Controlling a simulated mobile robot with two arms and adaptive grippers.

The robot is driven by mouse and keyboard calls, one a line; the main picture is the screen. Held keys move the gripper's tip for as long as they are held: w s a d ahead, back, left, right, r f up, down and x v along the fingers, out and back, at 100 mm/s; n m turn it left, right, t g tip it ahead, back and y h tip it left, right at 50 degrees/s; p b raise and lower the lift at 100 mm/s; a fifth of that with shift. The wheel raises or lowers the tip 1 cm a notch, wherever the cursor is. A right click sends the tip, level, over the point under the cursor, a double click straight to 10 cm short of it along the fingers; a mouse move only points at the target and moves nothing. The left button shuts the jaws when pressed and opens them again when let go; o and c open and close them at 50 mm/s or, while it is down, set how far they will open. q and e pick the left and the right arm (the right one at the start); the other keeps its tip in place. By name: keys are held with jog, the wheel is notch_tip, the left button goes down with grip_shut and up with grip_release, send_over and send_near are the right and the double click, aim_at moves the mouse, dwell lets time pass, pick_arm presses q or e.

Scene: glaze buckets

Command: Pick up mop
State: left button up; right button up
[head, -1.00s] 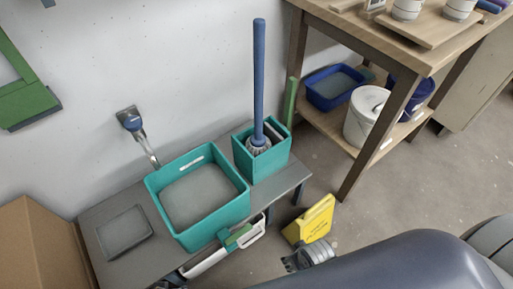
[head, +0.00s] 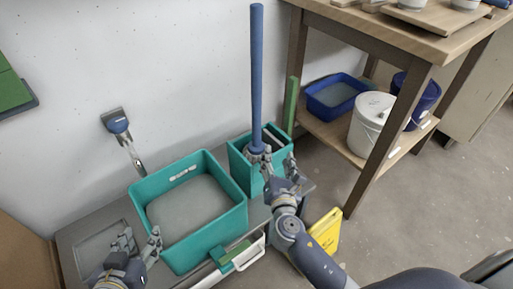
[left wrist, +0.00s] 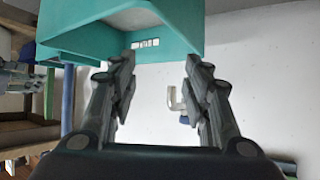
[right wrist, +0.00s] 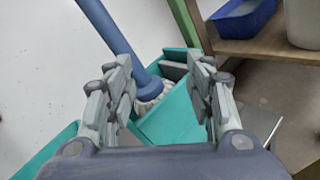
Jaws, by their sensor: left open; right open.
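The mop (head: 257,75) has a long blue handle and stands upright in a small teal bucket (head: 243,165). Its pale head (right wrist: 150,90) shows in the bucket in the right wrist view. My right gripper (head: 276,163) is open at the front of this bucket, close to the mop's lower end. In the right wrist view the mop (right wrist: 112,40) lies toward the left finger, and I cannot tell if they touch. My left gripper (head: 140,240) is open and empty at the front left of the large teal tub (head: 150,215).
The large tub stands on a grey bench (head: 72,240) beside the small bucket. A yellow sign (head: 326,232) stands on the floor. A wooden table (head: 385,40) at right has a white bucket (head: 368,125) and a blue basin (head: 335,95) on its shelf. A brush (head: 118,125) is by the wall.

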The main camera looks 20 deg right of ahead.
aim_at(257, 134)
jog(key=w+a+n, duration=0.1)
jog(key=w+n, duration=0.1)
jog(key=w+a+n+t+y, duration=0.1)
jog(key=w+n, duration=0.1)
jog(key=w, duration=0.1)
jog(key=w+a+n+y+b, duration=0.1)
jog(key=w+n, duration=0.1)
jog(key=w, duration=0.1)
jog(key=shift+r+t, duration=0.3)
jog(key=w, duration=0.1)
jog(key=w+b, duration=0.1)
jog(key=w, duration=0.2)
jog(key=shift+w+d+f+b, duration=0.25)
jog(key=shift+w+d+b, duration=0.05)
jog(key=shift+w+d, duration=0.05)
jog(key=shift+w, duration=0.3)
pick_arm(q)
jog(key=w+d+r+t+h, duration=0.1)
jog(key=w+r+t, duration=0.1)
jog(key=r+t, duration=0.2)
jog(key=w+d+r+t+h, duration=0.1)
jog(key=r+t, duration=0.3)
jog(key=r, duration=0.6)
jog(key=shift+w+d+h, duration=0.3)
jog(key=shift+w+d, duration=0.25)
jog(key=shift+w, duration=0.2)
pick_arm(e)
jog(key=shift+r, duration=0.15)
grip_shut()
